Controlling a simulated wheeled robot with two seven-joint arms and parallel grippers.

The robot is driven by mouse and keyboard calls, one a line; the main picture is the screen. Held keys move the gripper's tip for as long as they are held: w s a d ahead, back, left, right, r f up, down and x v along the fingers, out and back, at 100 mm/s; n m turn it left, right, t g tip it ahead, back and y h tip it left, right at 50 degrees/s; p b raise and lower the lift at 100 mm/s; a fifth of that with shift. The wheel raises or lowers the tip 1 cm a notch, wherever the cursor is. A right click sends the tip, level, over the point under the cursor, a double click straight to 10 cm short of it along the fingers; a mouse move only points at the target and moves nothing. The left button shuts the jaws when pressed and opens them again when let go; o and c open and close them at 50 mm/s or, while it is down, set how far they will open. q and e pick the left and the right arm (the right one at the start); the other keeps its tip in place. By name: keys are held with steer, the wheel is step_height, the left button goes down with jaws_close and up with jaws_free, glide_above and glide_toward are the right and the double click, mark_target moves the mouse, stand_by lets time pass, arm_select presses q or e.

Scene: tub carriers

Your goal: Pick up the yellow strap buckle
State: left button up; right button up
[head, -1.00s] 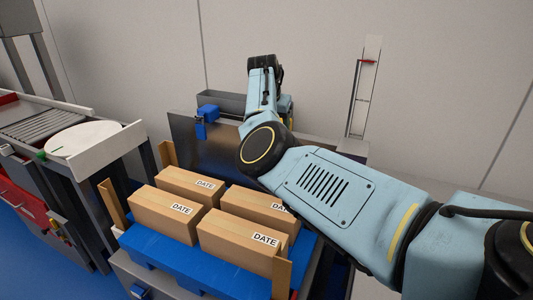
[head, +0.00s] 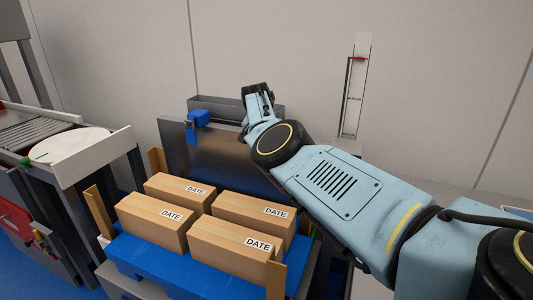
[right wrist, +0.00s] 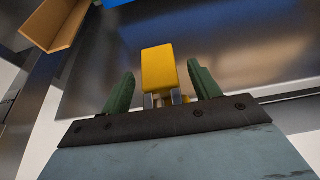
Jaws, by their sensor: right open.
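The yellow strap buckle (right wrist: 158,68) shows in the right wrist view as a yellow block in the middle, with small metal parts at its near end. My right gripper (right wrist: 161,78) is open, with one green finger on either side of the buckle and gaps between. I cannot tell how deep the buckle sits between the fingers. In the head view my right arm reaches in from the right towards the metal panel; the buckle is not visible there and the fingers cannot be made out. My left gripper is not in view.
Several cardboard boxes marked DATE (head: 152,221) stand on a blue pallet (head: 150,262) between brown corner posts. Behind them is a dark metal panel (head: 215,155) with a blue fitting (head: 198,118). A roller conveyor (head: 36,128) is at left, and a tall white gauge (head: 355,85) stands behind.

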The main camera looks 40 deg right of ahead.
steer(key=shift+c, duration=0.4)
steer(key=c, duration=1)
